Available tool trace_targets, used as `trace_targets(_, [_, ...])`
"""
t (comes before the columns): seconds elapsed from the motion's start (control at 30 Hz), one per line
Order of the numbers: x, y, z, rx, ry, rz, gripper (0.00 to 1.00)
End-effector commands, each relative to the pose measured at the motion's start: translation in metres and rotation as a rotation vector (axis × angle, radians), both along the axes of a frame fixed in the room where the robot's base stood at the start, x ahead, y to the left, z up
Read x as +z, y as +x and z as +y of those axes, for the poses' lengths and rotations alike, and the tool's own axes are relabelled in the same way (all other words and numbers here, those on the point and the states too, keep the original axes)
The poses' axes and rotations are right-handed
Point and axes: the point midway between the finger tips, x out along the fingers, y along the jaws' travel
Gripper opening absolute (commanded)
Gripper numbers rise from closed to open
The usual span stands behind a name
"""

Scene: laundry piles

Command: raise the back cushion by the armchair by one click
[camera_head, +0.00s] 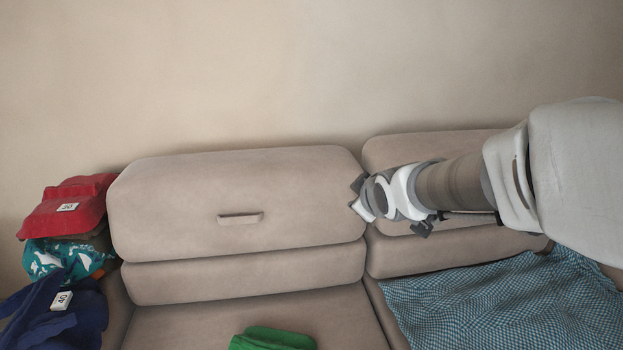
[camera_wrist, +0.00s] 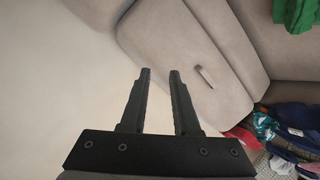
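Two beige sofa back cushions stand against the wall. The left one (camera_head: 160,205) carries a small pull handle (camera_head: 240,218) on its front; cushion (camera_wrist: 180,45) and handle (camera_wrist: 206,77) also show in the wrist view. The right one (camera_head: 400,152) is partly hidden behind my arm. No armchair is in view, so I cannot tell which cushion is beside it. My gripper (camera_wrist: 160,71) is open, its two dark fingers apart with nothing held between them. In the head view it is near the gap between the cushions, at the left cushion's right end; contact cannot be told.
A green cloth (camera_head: 272,339) lies on the left seat and a blue checked blanket (camera_head: 500,300) on the right seat. Red (camera_head: 70,207), teal (camera_head: 65,257) and dark blue (camera_head: 55,315) laundry is piled at the left end. The wall above the cushions is clear.

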Motion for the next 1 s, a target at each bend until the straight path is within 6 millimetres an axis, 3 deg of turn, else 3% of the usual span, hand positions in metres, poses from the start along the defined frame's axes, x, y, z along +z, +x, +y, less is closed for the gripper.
trace_targets(0.03, [-0.023, 0.014, 0.013, 0.044, -0.035, -0.027, 0.30])
trace_targets(0.3, [-0.087, 0.072, 0.085, 0.293, -0.227, -0.238, 0.30])
trace_targets(0.6, [-0.167, 0.100, 0.180, 0.575, -0.420, -0.490, 0.30])
trace_targets(0.8, [-0.197, 0.100, 0.220, 0.690, -0.488, -0.604, 0.30])
trace_targets(1.0, [-0.202, 0.102, 0.232, 0.718, -0.503, -0.635, 0.30])
